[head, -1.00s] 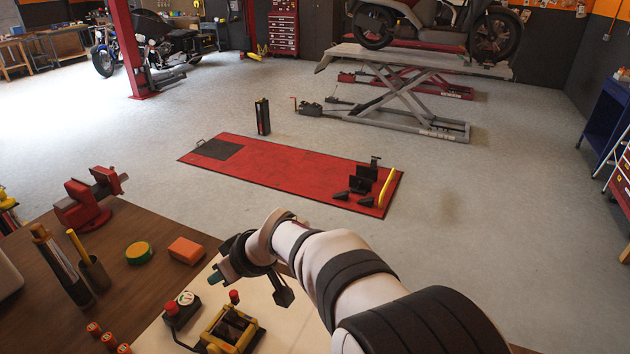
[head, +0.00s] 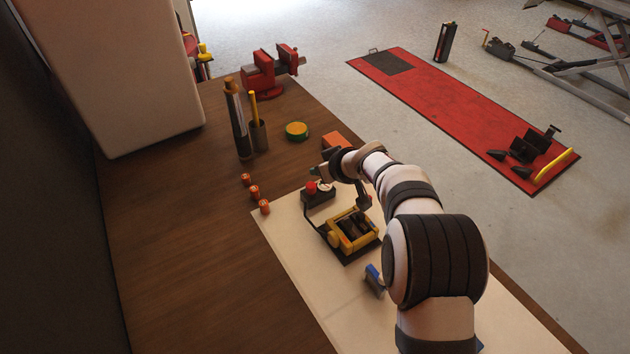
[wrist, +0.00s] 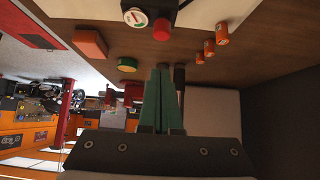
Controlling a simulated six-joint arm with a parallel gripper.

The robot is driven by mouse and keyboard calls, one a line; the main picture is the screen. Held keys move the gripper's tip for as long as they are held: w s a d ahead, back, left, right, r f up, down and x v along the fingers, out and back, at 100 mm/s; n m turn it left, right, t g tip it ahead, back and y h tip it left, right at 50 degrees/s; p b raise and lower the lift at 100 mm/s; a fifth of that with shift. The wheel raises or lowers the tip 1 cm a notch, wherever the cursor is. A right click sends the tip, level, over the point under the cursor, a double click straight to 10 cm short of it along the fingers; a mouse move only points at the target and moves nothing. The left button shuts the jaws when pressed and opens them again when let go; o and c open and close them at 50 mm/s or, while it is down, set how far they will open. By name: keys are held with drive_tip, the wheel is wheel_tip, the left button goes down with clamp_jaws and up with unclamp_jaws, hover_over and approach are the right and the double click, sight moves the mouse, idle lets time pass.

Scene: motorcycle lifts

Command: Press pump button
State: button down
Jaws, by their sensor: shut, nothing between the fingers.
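The pump box (head: 319,198) is dark and sits on the pale mat on the bench. It has a red button (head: 311,187) and a round white gauge (head: 323,185) on top. In the wrist view the red button (wrist: 161,30) and the gauge (wrist: 135,17) show at the top edge, beyond the fingertips. My gripper (head: 319,172) is by the far side of the pump box, partly hidden by my arm. In the wrist view its green fingers (wrist: 161,70) are together and empty. They look apart from the button.
A yellow-framed device (head: 350,232) stands beside the pump box, with a blue item (head: 374,280) nearer. Small red cylinders (head: 254,191), an orange block (head: 336,141), a green-yellow tin (head: 297,130), a pen cup (head: 258,135) and a red vise (head: 270,70) stand on the bench (head: 190,240).

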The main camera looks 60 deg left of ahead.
sight(313, 188)
drive_tip(key=f, duration=0.1)
drive_tip(key=a+f, duration=0.1)
drive_tip(key=f, duration=0.3)
drive_tip(key=shift+a, duration=0.4)
drive_tip(key=shift+f, duration=0.4)
drive_tip(key=shift+f, duration=1.05)
drive_tip(key=a+r+v, duration=0.2)
drive_tip(key=v, duration=1.1)
drive_tip(key=shift+r, duration=0.15)
